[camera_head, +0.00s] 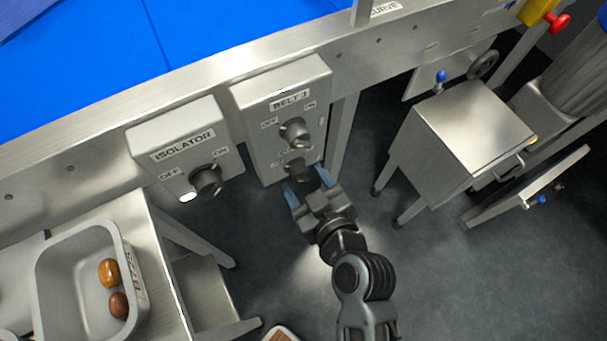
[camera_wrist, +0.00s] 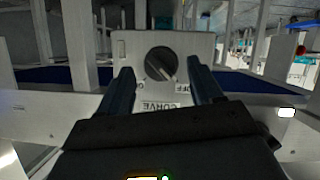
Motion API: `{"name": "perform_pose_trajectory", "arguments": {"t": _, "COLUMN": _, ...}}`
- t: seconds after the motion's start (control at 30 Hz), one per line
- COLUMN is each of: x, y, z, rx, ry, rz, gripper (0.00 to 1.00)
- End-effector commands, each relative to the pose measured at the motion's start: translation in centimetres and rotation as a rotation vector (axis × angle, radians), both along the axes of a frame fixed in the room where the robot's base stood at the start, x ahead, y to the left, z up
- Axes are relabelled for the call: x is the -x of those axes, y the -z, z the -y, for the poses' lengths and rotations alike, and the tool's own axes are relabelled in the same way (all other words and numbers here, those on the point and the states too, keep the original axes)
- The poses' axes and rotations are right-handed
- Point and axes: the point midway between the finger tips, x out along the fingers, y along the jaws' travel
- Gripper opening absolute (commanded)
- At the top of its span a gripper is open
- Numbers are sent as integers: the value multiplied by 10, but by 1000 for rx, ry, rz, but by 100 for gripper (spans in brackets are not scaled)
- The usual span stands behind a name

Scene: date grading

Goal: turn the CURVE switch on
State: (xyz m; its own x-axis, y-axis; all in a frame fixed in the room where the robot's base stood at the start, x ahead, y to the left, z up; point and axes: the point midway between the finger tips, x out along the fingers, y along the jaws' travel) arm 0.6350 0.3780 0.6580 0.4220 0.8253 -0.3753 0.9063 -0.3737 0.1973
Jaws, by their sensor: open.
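In the wrist view the CURVE switch (camera_wrist: 161,63) is a round black knob on a pale grey box, seen upside down. Its light pointer line slants towards the OFF label. In the head view a lower black knob (camera_head: 299,170) sits under the BELT 3 knob (camera_head: 295,132) on the same box; the label between them is too small to read. My gripper (camera_head: 305,181) is open at this lower knob. In the wrist view its dark fingers stand on either side of the CURVE knob, with nothing gripped; whether they touch it I cannot tell.
The ISOLATOR box (camera_head: 180,137) with its black knob stands just left. A grey tray (camera_head: 50,252) with two dates lies lower left. A metal cabinet (camera_head: 470,120) stands at the right. A conveyor with a blue belt (camera_head: 190,40) runs above. The dark floor below is mostly clear.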

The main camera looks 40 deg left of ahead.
Motion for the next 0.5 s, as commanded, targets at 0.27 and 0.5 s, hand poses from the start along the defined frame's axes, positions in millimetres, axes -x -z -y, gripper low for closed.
{"name": "perform_pose_trajectory", "arguments": {"t": 0.27, "x": -9, "y": 8, "z": -17, "rx": 0, "ry": 0, "rz": -1, "gripper": 65}}
{"name": "perform_pose_trajectory", "arguments": {"t": 0.5, "x": -9, "y": 8, "z": -17, "rx": 0, "ry": 0, "rz": -1, "gripper": 65}}
